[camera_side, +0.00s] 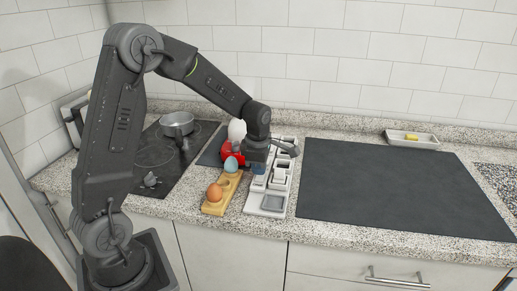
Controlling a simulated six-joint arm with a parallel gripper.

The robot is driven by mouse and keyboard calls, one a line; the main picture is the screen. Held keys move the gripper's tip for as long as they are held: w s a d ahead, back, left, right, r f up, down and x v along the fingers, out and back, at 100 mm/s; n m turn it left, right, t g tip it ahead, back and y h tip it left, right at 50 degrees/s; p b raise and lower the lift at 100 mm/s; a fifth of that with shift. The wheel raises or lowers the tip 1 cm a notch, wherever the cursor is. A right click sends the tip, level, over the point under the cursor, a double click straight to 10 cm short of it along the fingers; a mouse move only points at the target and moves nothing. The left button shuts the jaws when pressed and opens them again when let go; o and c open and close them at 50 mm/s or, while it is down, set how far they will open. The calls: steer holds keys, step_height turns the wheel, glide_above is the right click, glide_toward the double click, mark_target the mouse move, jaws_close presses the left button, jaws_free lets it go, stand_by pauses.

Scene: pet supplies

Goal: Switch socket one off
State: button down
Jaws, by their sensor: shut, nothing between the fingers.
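A long white power strip (266,201) with several sockets lies on the speckled counter, its length running away from the camera. My gripper (259,168) is above the strip, at about its middle, pointing down. It is shut with nothing in it, and its tips look close to the strip; I cannot tell whether they touch. My wrist hides part of the strip. The socket numbers and the switch positions are too small to read.
Left of the strip, a wooden holder (213,208) carries an orange egg (215,192) and a blue egg (231,164). A red object (228,151) with a white egg shape (237,130) stands behind. A pot (177,124) is on the hob. A dark mat (390,190) lies clear at right.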

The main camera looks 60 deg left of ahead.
mark_target(260, 178)
step_height(260, 178, up, 12)
steer(key=s+d, duration=0.1)
steer(key=shift+r, duration=0.25)
steer(key=shift+w+a, duration=0.35)
steer(key=shift+w, duration=0.2)
steer(key=f, duration=0.9)
steer(key=w+a+f, duration=0.1)
steer(key=f, duration=0.3)
steer(key=shift+w+a+f, duration=0.1)
steer(key=shift+f, duration=0.3)
steer(key=shift+f, duration=0.1)
steer(key=shift+f, duration=0.2)
